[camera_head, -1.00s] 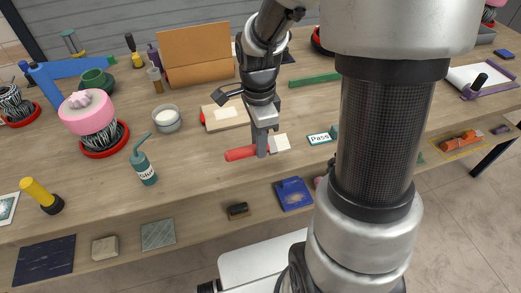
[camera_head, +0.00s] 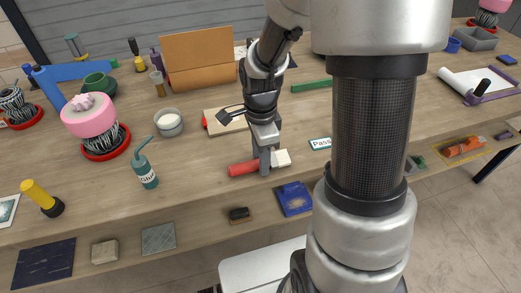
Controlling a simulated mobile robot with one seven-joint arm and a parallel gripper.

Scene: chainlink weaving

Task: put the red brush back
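The red brush has a red handle (camera_head: 243,169) and a cream head (camera_head: 281,159). It lies level across the middle of the picture, handle to the left. My gripper (camera_head: 265,165) points down and is shut on the brush between handle and head. The gripper hides that middle part. I cannot tell whether the brush touches the wooden table (camera_head: 200,195) or is held just above it.
A teal glue bottle (camera_head: 147,172) stands to the left. Orange items (camera_head: 464,147) lie inside a yellow outline at right. Bare table lies between the bottle and the red brush.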

